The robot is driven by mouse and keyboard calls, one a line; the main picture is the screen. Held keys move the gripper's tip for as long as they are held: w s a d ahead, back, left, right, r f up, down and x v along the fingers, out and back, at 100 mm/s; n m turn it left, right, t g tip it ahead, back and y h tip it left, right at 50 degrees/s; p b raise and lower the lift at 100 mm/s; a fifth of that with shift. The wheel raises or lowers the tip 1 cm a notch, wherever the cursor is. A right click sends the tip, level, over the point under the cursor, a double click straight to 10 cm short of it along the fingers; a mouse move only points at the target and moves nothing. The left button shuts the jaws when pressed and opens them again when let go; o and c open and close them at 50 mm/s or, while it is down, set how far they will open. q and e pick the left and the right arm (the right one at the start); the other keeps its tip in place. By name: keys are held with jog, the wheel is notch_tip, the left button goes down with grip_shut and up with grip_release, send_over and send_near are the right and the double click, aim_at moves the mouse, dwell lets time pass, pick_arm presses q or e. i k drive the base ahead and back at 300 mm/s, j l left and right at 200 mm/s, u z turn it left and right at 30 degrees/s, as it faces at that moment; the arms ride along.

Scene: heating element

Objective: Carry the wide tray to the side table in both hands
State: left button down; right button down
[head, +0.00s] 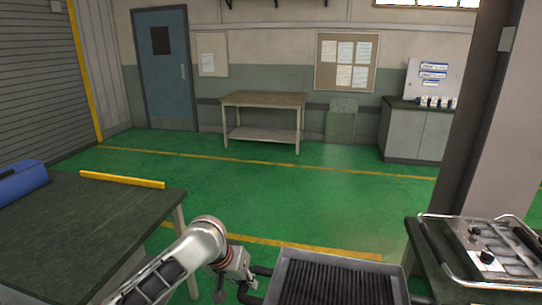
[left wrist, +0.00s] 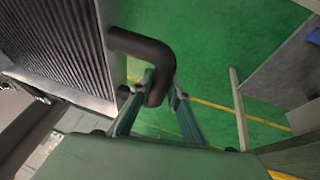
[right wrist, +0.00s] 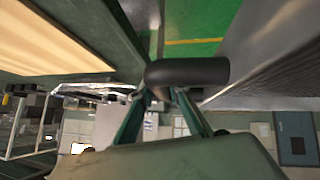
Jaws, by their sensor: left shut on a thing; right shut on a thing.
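The wide tray (head: 338,260) has a grey metal rim and a dark ribbed inside. It shows at the bottom of the head view, cut off by the frame edge. My left gripper (head: 244,287) is shut on the tray's black left handle (left wrist: 140,45). My right gripper (right wrist: 160,95) is shut on the black right handle (right wrist: 190,72), seen in the right wrist view. In the head view the right gripper is mostly out of frame. A table with a wooden top (head: 264,99) and a lower shelf stands against the far wall; its top looks bare.
A dark-topped workbench (head: 90,225) with a blue case (head: 20,182) and a yellow bar (head: 122,180) is at left. A bench with a metal appliance (head: 490,245) and a pillar (head: 495,130) are at right. The green floor (head: 290,200) between is clear.

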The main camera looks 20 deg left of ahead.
aim_at(64, 222)
jog(key=i+j, duration=0.1)
jog(key=j, duration=1.95)
jog(key=i+j, duration=0.15)
jog(key=j, duration=0.85)
